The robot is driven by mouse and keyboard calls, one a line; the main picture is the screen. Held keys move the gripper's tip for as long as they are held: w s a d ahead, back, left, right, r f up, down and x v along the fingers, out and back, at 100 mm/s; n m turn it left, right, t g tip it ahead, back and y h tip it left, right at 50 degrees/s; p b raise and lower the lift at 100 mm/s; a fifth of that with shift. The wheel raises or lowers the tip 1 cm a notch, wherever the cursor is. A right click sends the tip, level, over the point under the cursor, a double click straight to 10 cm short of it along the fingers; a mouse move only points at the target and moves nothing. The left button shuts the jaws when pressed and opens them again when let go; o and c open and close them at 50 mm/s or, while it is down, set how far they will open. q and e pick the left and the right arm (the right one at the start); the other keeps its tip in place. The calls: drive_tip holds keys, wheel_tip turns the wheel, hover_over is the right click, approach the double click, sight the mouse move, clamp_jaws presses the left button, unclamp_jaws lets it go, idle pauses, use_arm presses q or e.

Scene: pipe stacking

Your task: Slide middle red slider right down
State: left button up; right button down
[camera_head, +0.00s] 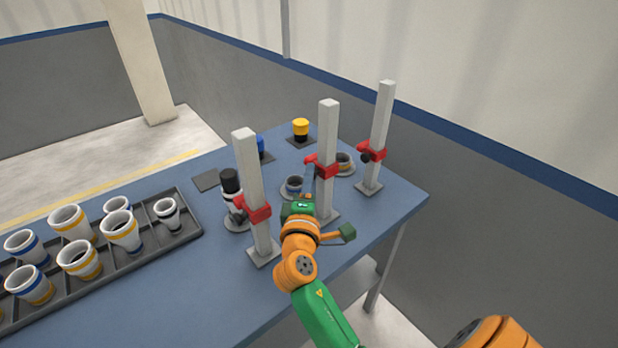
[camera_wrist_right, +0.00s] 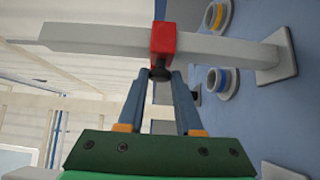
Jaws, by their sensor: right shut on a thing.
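The middle red slider (camera_head: 327,168) sits partway up the middle grey post (camera_head: 328,130), above the base plate. In the right wrist view the slider (camera_wrist_right: 162,42) is straight ahead on the post (camera_wrist_right: 215,48), with a dark knob (camera_wrist_right: 160,73) facing me. My right gripper (camera_head: 311,172) reaches the slider from the front. In the right wrist view its fingertips (camera_wrist_right: 159,77) close in on the knob, one on each side. My left gripper is not in view.
The left post (camera_head: 248,165) and right post (camera_head: 381,125) stand close by with their own red sliders. Cups fill a dark tray (camera_head: 190,205) at left. A black-topped part (camera_head: 230,181) and a yellow-topped part (camera_head: 300,126) stand behind the posts.

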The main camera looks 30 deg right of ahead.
use_arm(q)
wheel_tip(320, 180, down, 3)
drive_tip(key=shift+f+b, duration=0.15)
drive_tip(key=shift+b, duration=0.6)
use_arm(e)
wheel_tip(320, 180, down, 4)
drive_tip(key=shift+f, duration=0.1)
drive_tip(key=c, duration=0.8)
unclamp_jaws()
drive_tip(key=shift+c, duration=0.2)
drive_tip(key=shift+o, duration=1.2)
drive_tip(key=shift+d, duration=0.15)
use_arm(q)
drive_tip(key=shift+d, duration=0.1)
use_arm(e)
drive_tip(key=shift+w, duration=0.1)
